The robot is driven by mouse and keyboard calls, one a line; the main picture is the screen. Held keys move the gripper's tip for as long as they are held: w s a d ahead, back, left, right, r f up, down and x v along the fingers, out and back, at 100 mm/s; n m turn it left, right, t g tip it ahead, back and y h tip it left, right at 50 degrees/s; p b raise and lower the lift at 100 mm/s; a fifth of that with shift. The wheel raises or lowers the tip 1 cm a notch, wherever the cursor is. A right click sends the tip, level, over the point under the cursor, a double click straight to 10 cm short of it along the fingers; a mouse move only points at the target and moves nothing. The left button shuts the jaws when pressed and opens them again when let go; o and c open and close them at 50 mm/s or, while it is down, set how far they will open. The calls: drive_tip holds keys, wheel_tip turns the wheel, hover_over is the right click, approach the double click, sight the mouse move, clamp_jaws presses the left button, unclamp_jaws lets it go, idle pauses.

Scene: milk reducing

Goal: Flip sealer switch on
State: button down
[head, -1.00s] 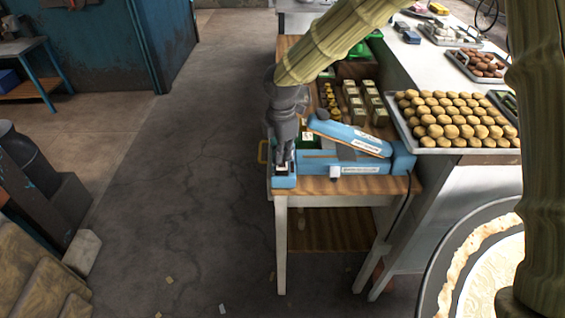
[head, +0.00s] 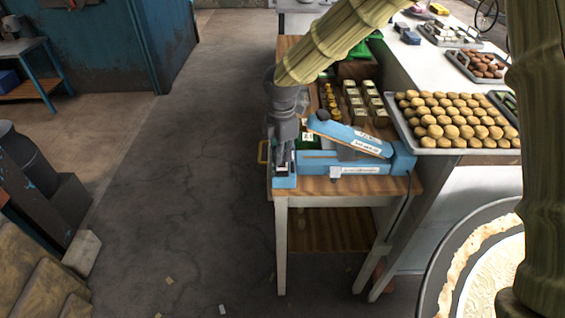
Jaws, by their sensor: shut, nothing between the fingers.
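The blue sealer (head: 365,166) stands on a small wooden table (head: 330,187), with its hinged upper arm (head: 350,137) raised at a slant. My gripper (head: 283,168) is shut and empty. It points down at the left end of the sealer, over the small end block (head: 285,182) where a pale patch shows by the fingertips. The switch itself is too small to make out and is partly hidden by the fingers. I cannot tell whether the fingertips touch it or which way it is set.
Small boxes (head: 362,107) stand behind the sealer. A tray of round sweets (head: 455,140) is on the white counter to the right. A cord (head: 401,215) hangs at the table's right side.

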sight(282, 167)
drive_tip(key=shift+f+b, duration=0.4)
drive_tip(key=shift+f, duration=1)
idle(1.3)
drive_tip(key=shift+r, duration=0.1)
drive_tip(key=shift+r+p, duration=3.05)
drive_tip(key=shift+r, duration=0.4)
drive_tip(key=shift+f, duration=0.1)
drive_tip(key=s+d+f+m+g+y+b, duration=0.1)
drive_tip(key=s+d+f+m+b, duration=0.15)
drive_tip(key=s+f+m, duration=0.85)
drive_tip(key=s+d+f+y+b, duration=0.25)
drive_tip(key=s+f, duration=0.45)
drive_tip(key=f, duration=0.9)
drive_tip(key=s+d+f+m+h+b, duration=0.1)
drive_tip(key=s+d+f+m, duration=0.5)
drive_tip(key=s+d, duration=0.3)
drive_tip(key=s+d+f+m+t+h+b, duration=0.1)
drive_tip(key=s+d+f+m+h+b, duration=0.1)
drive_tip(key=s+d+f+m, duration=0.4)
drive_tip(key=s+d+m, duration=0.1)
drive_tip(key=s+d, duration=0.2)
drive_tip(key=s, duration=0.3)
drive_tip(key=shift+f, duration=0.4)
